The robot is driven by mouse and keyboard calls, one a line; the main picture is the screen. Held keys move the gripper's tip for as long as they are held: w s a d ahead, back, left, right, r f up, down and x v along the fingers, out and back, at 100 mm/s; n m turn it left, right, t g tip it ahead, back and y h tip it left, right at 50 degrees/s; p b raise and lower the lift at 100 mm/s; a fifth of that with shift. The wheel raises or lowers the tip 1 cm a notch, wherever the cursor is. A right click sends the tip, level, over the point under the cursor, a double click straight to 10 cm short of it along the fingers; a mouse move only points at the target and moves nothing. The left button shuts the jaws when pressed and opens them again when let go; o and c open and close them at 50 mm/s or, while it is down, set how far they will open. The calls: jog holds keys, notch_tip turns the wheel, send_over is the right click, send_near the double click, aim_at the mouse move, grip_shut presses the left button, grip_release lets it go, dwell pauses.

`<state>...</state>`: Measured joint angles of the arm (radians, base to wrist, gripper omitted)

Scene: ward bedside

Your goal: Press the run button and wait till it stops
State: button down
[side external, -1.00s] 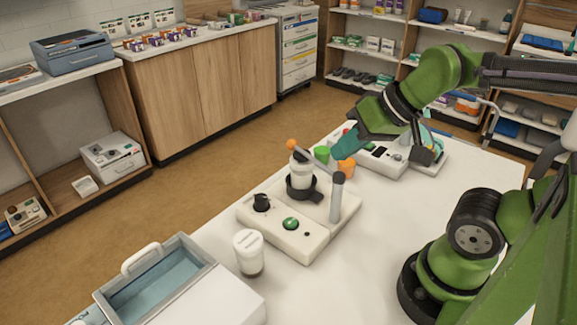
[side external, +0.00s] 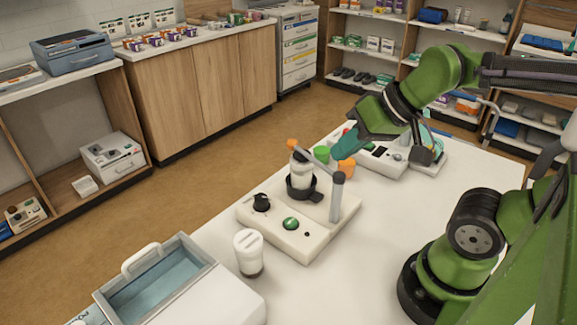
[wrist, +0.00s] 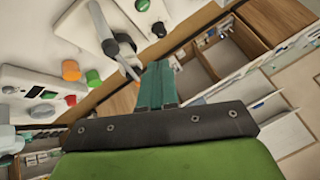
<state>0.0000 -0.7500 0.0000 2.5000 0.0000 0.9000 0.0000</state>
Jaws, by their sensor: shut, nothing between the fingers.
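A white machine (side external: 255,219) stands on the table with a round green button (side external: 291,223), a black knob (side external: 261,203), a grey post (side external: 337,198) and a capped jar (side external: 301,172) in a black holder. It also shows in the wrist view, with its green button (wrist: 142,5) at the top edge. A second white device (side external: 372,166) with a small dark screen (wrist: 35,92) stands behind it. No label tells me which is the run button. My gripper (side external: 342,150) is shut and empty, beyond the grey post, close to the second device. The wrist view shows its closed fingers (wrist: 157,82); no button contact is visible.
A white-capped container (side external: 248,252) stands in front of the machine, near an open bin (side external: 160,275) with a handle. A green cap-like part (side external: 321,155) lies between the devices.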

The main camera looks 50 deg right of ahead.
dwell(0.8)
jog(key=n+g+h, duration=0.2)
jog(key=n+h, duration=0.7)
jog(key=n, duration=1.1)
send_over(291, 224)
notch_tip(291, 224, down, 9)
jog(key=shift+r, duration=0.2)
jog(key=shift+f, duration=4.45)
jog(key=shift+f, duration=0.1)
